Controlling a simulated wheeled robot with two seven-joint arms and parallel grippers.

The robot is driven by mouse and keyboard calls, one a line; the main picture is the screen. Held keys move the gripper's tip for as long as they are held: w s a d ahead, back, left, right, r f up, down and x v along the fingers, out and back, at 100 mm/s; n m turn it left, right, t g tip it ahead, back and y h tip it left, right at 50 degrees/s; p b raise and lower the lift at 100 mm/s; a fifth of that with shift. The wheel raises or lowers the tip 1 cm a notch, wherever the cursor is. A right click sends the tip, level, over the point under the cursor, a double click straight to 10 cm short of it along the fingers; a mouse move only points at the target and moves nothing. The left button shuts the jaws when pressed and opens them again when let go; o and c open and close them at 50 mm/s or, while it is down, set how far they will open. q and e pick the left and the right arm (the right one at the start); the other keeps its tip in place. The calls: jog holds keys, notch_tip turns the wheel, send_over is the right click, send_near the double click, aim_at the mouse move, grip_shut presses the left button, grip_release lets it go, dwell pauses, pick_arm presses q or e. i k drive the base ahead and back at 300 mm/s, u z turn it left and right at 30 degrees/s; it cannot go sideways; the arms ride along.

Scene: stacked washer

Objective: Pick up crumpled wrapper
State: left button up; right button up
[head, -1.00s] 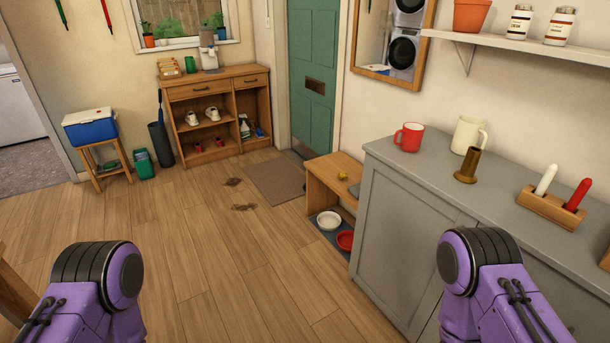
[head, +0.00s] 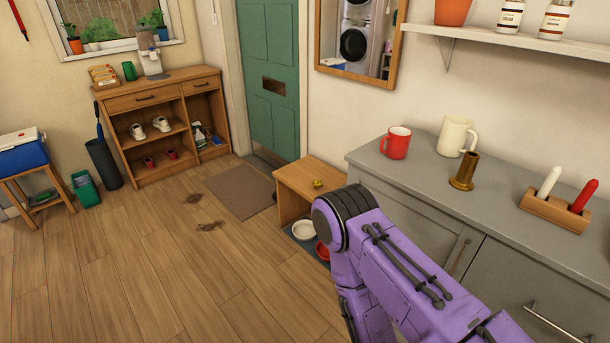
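A small crumpled yellow thing, which looks like the wrapper (head: 318,184), lies on top of the low wooden bench (head: 297,178) beside the green door. It is too small to make out in detail. My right arm comes in from the lower right, and its bent joint is just right of the bench in the picture, covering part of the bench's right side. The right gripper is out of view. My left arm and gripper are out of view.
A grey cabinet (head: 493,198) with a red mug (head: 396,143), cream mug (head: 453,135) and brass piece (head: 464,171) stands at right. Bowls (head: 303,229) sit under the bench. A doormat (head: 240,191) lies before the door (head: 267,85). Open floor (head: 130,270) is at left.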

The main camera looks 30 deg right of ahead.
aim_at(316, 184)
jog(key=i, duration=3.2)
jog(key=z, duration=3.15)
jog(key=i, duration=0.5)
